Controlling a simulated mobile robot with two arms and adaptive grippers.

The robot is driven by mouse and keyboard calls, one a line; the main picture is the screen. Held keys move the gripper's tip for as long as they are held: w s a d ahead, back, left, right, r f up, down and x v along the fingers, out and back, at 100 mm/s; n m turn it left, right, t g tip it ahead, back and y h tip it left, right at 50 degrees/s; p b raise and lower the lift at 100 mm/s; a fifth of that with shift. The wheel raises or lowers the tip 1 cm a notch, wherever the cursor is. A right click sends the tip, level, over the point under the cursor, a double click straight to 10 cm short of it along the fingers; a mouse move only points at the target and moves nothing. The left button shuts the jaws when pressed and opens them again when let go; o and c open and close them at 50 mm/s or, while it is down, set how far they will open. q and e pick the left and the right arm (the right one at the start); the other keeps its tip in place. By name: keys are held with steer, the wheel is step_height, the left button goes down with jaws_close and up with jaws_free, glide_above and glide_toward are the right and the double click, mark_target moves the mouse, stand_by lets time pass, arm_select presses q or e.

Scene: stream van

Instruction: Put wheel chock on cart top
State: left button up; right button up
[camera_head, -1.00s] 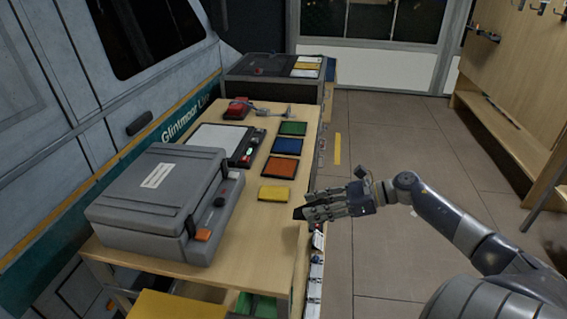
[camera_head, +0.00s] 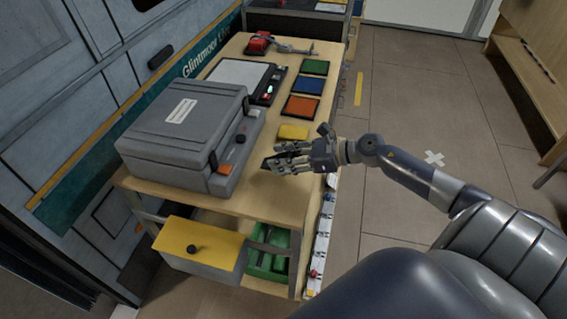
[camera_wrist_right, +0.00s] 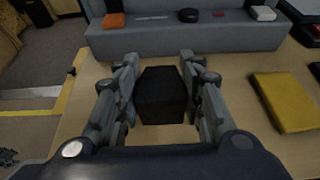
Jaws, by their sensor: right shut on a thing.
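The wheel chock is a small black block (camera_wrist_right: 160,97) between the fingers of my right gripper in the wrist view. In the head view the chock (camera_head: 267,163) shows as a dark piece at the fingertips. My right gripper (camera_head: 277,157) is shut on it, over the right part of the wooden cart top (camera_head: 250,200). The chock is low over the wood; I cannot tell whether it touches. My left gripper is not in view.
A grey case (camera_head: 185,130) stands left of the gripper. Yellow (camera_head: 293,132), orange (camera_head: 301,108), blue (camera_head: 308,86) and green (camera_head: 314,67) pads lie behind it. Bare wood lies in front of the gripper.

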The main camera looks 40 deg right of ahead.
steer(key=shift+f, duration=1.6)
steer(key=shift+f, duration=0.15)
steer(key=o, duration=1.2)
steer(key=shift+s+d+r, duration=0.1)
steer(key=shift+s+r, duration=0.05)
steer(key=shift+r, duration=0.05)
steer(key=b+v, duration=0.1)
steer(key=v, duration=1)
steer(key=shift+s+d+r, duration=0.2)
steer(key=shift+s+d, duration=0.05)
